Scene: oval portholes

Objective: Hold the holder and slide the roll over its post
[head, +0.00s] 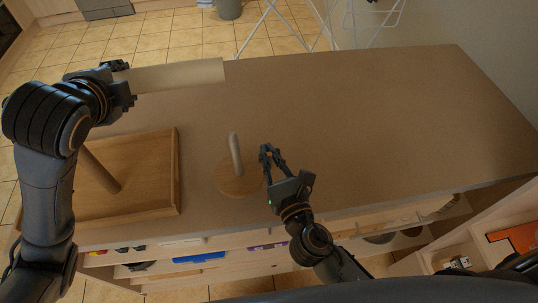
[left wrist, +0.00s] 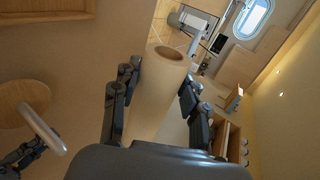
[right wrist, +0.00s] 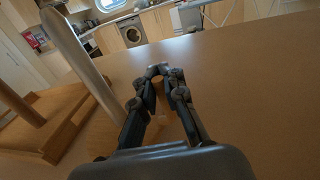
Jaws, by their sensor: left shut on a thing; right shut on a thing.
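The holder (head: 239,180) is a round wooden base with a pale upright post, standing on the counter; it also shows at the left of the left wrist view (left wrist: 20,103). The roll (head: 180,75) is a long pale tube with an open end. My left gripper (head: 126,82) is shut on the roll at its left part and holds it roughly level, up and left of the holder, apart from the post.
A square wooden tray (head: 165,200) with a brown slanting post (head: 100,168) lies at the left of the counter, partly behind my left arm. The counter's right half (head: 400,120) is clear. Open shelves (head: 200,258) run below the front edge. A drying rack (head: 300,25) stands beyond.

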